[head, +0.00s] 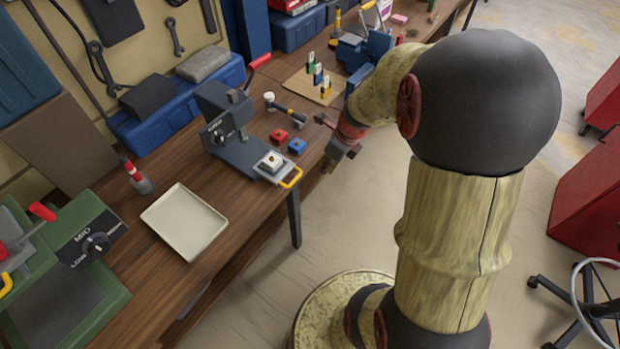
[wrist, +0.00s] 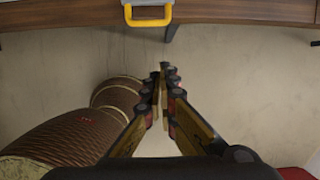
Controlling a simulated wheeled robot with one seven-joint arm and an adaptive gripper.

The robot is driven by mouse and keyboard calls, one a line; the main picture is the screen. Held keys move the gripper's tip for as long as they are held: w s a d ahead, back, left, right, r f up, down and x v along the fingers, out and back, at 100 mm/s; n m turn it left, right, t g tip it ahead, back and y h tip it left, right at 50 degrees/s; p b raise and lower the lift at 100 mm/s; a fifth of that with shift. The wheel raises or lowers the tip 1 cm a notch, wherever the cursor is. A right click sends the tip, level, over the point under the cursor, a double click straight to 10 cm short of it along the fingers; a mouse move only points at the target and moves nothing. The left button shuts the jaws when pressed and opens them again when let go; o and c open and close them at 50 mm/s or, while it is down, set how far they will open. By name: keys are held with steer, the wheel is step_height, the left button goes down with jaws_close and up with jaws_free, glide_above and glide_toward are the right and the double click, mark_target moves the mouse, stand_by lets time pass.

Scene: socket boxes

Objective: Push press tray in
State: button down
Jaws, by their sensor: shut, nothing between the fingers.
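The grey press (head: 222,128) stands on the wooden workbench, with a red-handled lever at its top. In the wrist view my gripper's fingers (wrist: 163,88) are together and empty, pointing towards the bench edge.
A cream tray (head: 185,221) and a green press (head: 75,240) stand to the left.

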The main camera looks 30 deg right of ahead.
steer(key=w+a+f+b, duration=0.2)
steer(key=w+f+b, duration=0.2)
steer(key=f, duration=0.6)
steer(key=shift+w+a+f+b, duration=0.15)
steer(key=shift+w+a+b, duration=0.2)
steer(key=shift+w, duration=0.8)
